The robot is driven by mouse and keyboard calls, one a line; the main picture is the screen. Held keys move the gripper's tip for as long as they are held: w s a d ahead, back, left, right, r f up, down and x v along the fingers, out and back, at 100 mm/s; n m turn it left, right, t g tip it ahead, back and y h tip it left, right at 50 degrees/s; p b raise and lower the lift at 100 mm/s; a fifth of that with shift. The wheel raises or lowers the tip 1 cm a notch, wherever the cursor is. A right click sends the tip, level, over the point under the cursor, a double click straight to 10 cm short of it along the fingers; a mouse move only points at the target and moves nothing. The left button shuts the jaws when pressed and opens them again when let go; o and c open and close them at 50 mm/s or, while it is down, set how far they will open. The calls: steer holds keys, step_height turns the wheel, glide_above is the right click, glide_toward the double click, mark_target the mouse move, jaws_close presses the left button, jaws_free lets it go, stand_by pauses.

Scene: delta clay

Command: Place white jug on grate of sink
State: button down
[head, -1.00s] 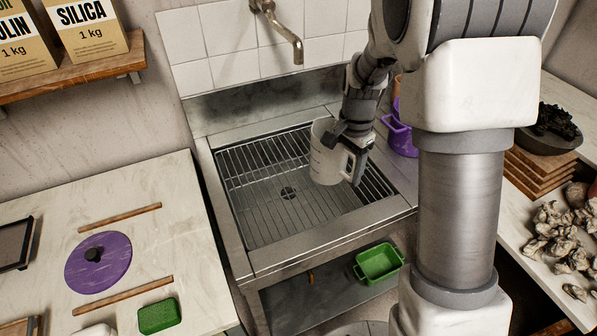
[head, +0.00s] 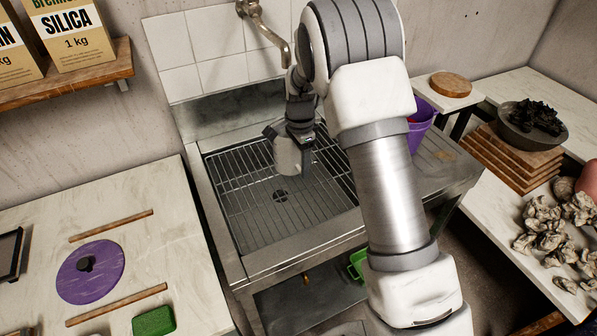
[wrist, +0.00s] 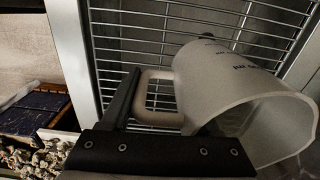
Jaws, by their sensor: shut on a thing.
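The white jug (head: 289,156) is over the sink's grate (head: 240,205) in the head view, near the back middle of the basin. My gripper (head: 290,132) is at its upper side and partly hides it. In the wrist view the jug (wrist: 235,95) lies to the right, with its open mouth towards the camera and dark markings on its wall. Its handle (wrist: 142,100) is beside my dark gripper finger (wrist: 122,98), and the grate bars (wrist: 150,30) show behind. My gripper is shut on the jug. I cannot tell whether the jug's base touches the grate.
A faucet (head: 275,35) hangs above the sink's back edge. A purple pot (head: 422,120) stands right of the sink, partly behind my arm. A counter with a purple disc (head: 90,272) is at the left. The front and left of the grate are clear.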

mark_target(299, 168)
steer(key=shift+w+a+f, duration=0.15)
steer(key=shift+f, duration=1.95)
steer(key=shift+f, duration=0.2)
steer(key=shift+c, duration=0.6)
jaws_free()
steer(key=shift+r, duration=0.1)
